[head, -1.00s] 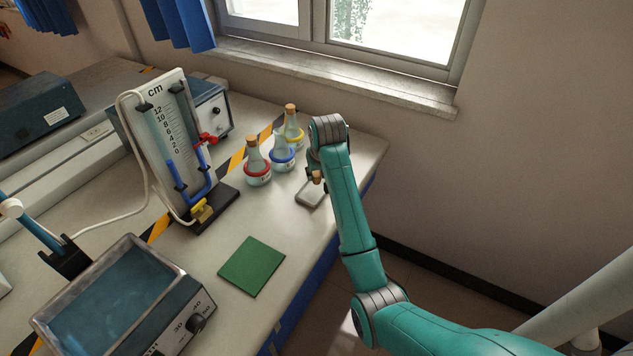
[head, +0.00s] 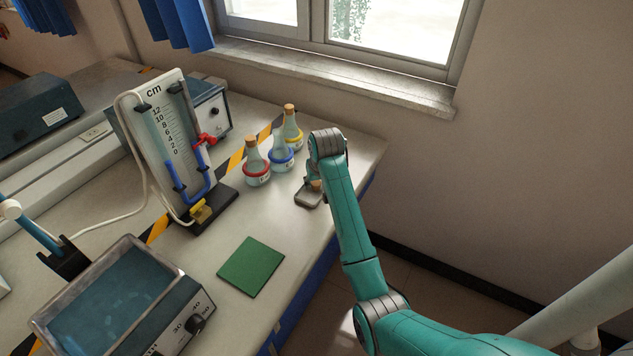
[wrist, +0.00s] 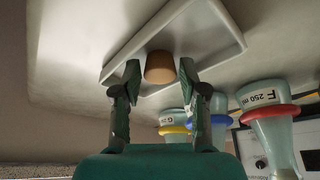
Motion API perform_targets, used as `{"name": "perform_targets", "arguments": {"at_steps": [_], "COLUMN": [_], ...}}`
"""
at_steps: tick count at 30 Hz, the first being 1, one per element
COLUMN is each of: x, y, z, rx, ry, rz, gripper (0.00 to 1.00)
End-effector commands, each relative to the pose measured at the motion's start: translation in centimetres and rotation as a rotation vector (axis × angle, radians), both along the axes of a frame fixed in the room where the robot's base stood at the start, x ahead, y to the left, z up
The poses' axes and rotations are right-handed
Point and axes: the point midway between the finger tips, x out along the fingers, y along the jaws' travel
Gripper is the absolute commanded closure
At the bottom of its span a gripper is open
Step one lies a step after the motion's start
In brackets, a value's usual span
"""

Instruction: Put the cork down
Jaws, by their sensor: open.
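The cork (wrist: 160,67) is brown and stands in the shallow grey tray (wrist: 225,52), between the fingertips of my gripper (wrist: 159,75). The fingers are open, with a narrow gap on each side of the cork in the wrist view. In the head view the tray (head: 305,201) lies near the bench's right end, with the cork (head: 316,185) just showing beside my arm. My gripper in that view is low over the tray and largely hidden by my arm.
Red-collared (head: 257,173), blue-collared (head: 281,157) and yellow-collared (head: 292,134) flasks stand close left of the tray. The red and yellow ones have corks; the blue one shows none. A manometer (head: 172,135) stands farther left. A green mat (head: 251,267) lies nearer, with clear bench around it.

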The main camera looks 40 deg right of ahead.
Motion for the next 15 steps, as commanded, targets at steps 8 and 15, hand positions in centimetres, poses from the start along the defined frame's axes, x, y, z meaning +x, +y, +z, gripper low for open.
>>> {"name": "perform_targets", "arguments": {"at_steps": [8, 15], "x": [-0.7, -2.4], "y": [0.4, 1.1], "z": [2.4, 7.0], "rx": [-0.001, -0.002], "ry": [-0.003, -0.005], "rz": [0.000, 0.000], "gripper": [0.57, 0.57]}}
